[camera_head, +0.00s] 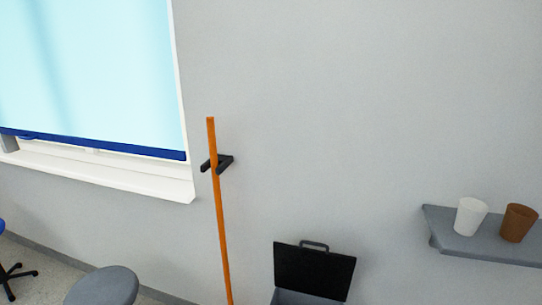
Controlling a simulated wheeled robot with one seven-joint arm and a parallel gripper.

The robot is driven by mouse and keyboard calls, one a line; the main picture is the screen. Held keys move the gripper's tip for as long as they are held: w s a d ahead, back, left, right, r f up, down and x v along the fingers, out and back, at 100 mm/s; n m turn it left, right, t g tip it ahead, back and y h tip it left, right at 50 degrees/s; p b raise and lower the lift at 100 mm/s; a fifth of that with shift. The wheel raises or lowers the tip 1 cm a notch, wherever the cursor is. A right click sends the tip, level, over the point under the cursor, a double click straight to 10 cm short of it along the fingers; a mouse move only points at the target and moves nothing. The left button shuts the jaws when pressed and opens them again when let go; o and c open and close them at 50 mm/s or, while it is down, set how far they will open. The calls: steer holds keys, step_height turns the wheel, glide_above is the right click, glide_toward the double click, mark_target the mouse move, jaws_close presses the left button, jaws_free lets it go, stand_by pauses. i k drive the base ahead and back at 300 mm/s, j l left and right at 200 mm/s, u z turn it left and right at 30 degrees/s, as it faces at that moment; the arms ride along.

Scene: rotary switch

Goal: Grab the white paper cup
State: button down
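The white paper cup (470,217) stands upright on a grey wall shelf (443,228) at the right of the head view. A brown cup (518,223) stands just to its right, close beside it. The shelf runs on past the right edge of the view. My gripper is not in view.
An orange pole (220,225) stands upright by a black wall bracket (217,163). A box with an open black lid (313,271) is below, left of the shelf. A grey round stool (102,287) and a blue chair (10,270) are at lower left. A window (90,75) is at upper left.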

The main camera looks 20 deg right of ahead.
mark_target(472, 212)
steer(key=z, duration=0.35)
steer(key=i+j+z, duration=0.15)
steer(key=z, duration=0.25)
steer(key=j+z, duration=0.4)
steer(key=i+j+z, duration=0.1)
steer(key=j+z, duration=0.15)
steer(key=z, duration=0.15)
steer(key=j, duration=0.65)
steer(key=i+j, duration=0.1)
steer(key=j, duration=0.5)
